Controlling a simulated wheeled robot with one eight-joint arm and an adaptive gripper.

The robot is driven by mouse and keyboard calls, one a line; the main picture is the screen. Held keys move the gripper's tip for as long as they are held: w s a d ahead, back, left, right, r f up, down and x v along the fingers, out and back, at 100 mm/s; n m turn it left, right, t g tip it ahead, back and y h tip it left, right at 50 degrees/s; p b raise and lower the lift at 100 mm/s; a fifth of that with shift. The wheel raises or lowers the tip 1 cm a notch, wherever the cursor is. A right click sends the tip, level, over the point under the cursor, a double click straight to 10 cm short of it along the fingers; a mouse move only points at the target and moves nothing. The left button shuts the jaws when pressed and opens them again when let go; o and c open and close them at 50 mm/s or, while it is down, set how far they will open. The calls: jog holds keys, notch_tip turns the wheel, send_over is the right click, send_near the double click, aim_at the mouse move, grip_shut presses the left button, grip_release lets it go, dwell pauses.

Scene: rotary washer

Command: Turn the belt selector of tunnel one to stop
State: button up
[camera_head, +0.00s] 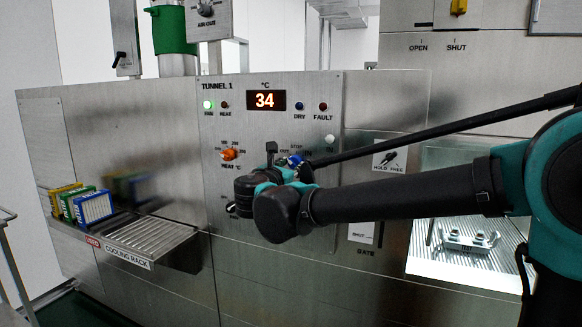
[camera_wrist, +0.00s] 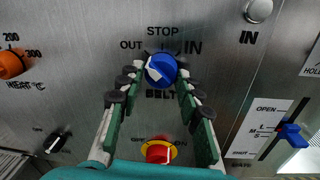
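The blue belt selector (camera_wrist: 161,69) sits between OUT, STOP and IN labels, above the word BELT, in the wrist view. Its white mark lies on the left side and points up and left, toward OUT. My gripper (camera_wrist: 158,80) is open, one finger on each side of the knob, with a gap visible at each side. Whether the fingertips reach the knob's depth is hard to tell. In the head view the tunnel one panel (camera_head: 230,92) shows a lit 34 display (camera_head: 266,100), and my wrist hides much of the selector area.
An orange heat knob (camera_wrist: 10,64) is left of the selector, a red-yellow button (camera_wrist: 158,151) below, a silver IN button (camera_wrist: 258,10) upper right, and a blue gate lever (camera_wrist: 292,134) lower right. The cooling rack (camera_head: 150,238) with coloured cassettes juts out at left.

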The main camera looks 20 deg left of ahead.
jog(key=shift+d, duration=0.1)
jog(key=shift+c, duration=1.4)
jog(key=shift+m, duration=0.3)
jog(key=shift+f+m+t, duration=0.1)
jog(key=shift+m+t, duration=0.05)
jog(key=shift+m, duration=1.95)
jog(key=shift+f+m+t, duration=0.1)
jog(key=shift+m+t, duration=0.05)
jog(key=shift+m, duration=1.95)
jog(key=shift+h, duration=0.3)
